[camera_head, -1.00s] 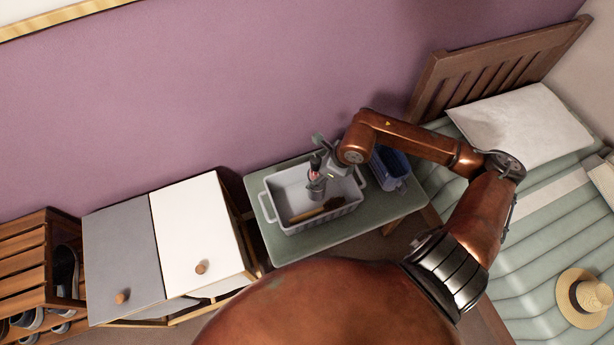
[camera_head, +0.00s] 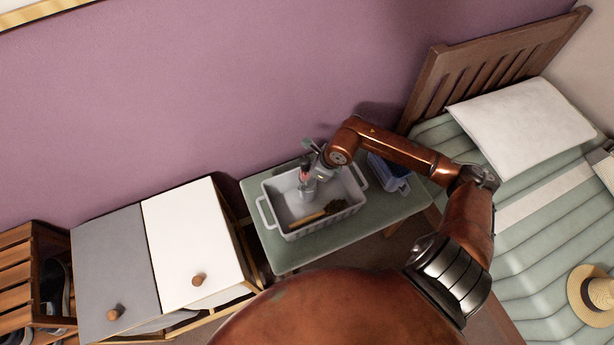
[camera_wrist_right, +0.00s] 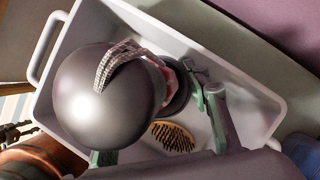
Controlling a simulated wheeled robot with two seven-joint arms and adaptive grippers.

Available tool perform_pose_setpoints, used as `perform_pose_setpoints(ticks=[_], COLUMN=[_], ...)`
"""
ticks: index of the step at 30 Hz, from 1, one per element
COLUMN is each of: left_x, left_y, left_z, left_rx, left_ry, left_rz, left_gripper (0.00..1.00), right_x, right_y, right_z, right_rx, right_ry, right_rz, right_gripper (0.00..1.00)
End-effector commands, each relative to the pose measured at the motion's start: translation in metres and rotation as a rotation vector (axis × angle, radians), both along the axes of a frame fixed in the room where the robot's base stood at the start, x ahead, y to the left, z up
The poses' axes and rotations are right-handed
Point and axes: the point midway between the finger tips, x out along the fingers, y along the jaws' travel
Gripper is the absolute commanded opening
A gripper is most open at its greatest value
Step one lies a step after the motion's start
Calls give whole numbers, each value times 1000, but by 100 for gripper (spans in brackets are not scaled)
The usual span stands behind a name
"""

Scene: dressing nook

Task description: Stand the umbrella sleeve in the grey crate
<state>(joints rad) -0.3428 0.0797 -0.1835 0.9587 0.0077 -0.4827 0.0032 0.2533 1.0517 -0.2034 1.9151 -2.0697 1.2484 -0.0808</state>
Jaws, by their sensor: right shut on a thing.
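The grey crate (camera_head: 352,208) stands on a small green table. The umbrella sleeve (camera_head: 308,190) is a grey cylinder that looks roughly upright inside the crate, near its back wall. My right gripper (camera_head: 306,172) is shut on the upper part of the sleeve. In the right wrist view, the sleeve's large rounded grey end (camera_wrist_right: 92,105) with a patterned strap is close to the camera, over the crate (camera_wrist_right: 262,112). The green fingers of my right gripper (camera_wrist_right: 160,125) show beside it. Whether the sleeve's lower end touches the crate floor is hard to tell. My left gripper is out of view.
A hairbrush (camera_head: 310,219) lies on the crate floor in front of the sleeve. A blue container (camera_head: 390,176) stands right of the crate on the green table (camera_head: 290,258). A grey and white cabinet (camera_head: 195,240) is at left, a bed (camera_head: 535,205) at right.

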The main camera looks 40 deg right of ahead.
Motion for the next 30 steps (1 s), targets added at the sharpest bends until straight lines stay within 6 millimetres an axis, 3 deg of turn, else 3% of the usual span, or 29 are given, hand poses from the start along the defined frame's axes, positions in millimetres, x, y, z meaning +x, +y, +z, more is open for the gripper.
perform_pose_setpoints(ticks=[7,8,15,27,30], left_x=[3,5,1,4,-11], left_y=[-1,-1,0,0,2], left_z=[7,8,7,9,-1], left_rx=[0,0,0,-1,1], left_ry=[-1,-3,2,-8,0], left_rz=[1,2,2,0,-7], left_gripper=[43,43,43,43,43], right_x=[0,0,0,-1,-5], right_y=[0,0,0,-1,-4], right_z=[-2,-3,-2,4,18], right_rx=[0,-1,-1,0,-2], right_ry=[0,1,1,-1,-3], right_rz=[0,0,0,0,1], right_gripper=[7,44,60,61,61])
